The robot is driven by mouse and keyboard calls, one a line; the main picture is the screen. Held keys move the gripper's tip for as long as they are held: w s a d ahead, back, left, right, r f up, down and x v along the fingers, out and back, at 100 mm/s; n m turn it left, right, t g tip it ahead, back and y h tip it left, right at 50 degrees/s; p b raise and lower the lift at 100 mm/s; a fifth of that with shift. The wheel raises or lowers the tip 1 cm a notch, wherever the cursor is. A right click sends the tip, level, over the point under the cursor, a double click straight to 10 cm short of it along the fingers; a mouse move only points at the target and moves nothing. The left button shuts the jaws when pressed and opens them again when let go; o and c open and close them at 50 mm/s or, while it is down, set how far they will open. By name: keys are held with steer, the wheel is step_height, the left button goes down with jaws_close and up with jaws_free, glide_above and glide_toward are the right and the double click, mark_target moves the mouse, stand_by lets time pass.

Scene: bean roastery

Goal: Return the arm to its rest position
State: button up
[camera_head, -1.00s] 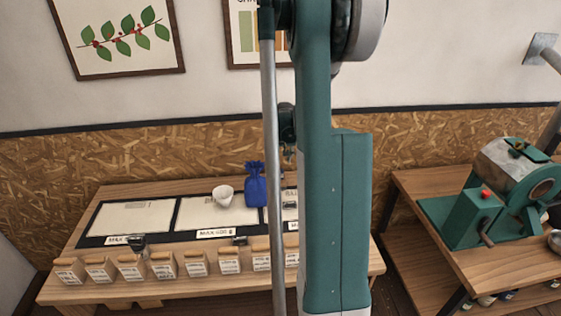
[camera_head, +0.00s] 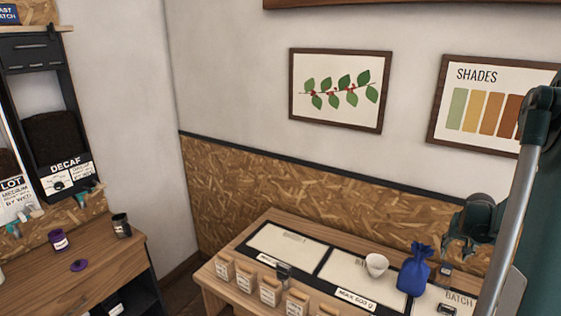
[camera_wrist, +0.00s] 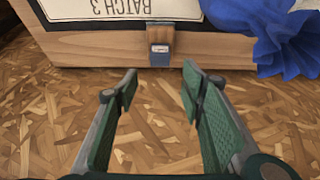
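My arm runs down the right edge of the head view. My gripper (camera_head: 466,228) hangs there in front of the wood-chip wall panel, at the back of the table near a blue cloth bag (camera_head: 414,270). In the wrist view my gripper (camera_wrist: 160,90) shows two green-padded fingers spread apart with nothing between them. The wood-chip panel fills the view beyond them. The blue bag (camera_wrist: 270,35) is at the upper right, apart from the fingers.
The table (camera_head: 292,222) carries pale mats, a white cup (camera_head: 376,265) and several labelled boxes (camera_head: 270,290). In the wrist view the table edge (camera_wrist: 110,46) has a small clip (camera_wrist: 160,48). A left-hand counter (camera_head: 85,275) holds a dark jar (camera_head: 121,226) and purple-lidded container (camera_head: 59,241).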

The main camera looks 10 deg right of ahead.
steer(key=shift+w+a, duration=0.1)
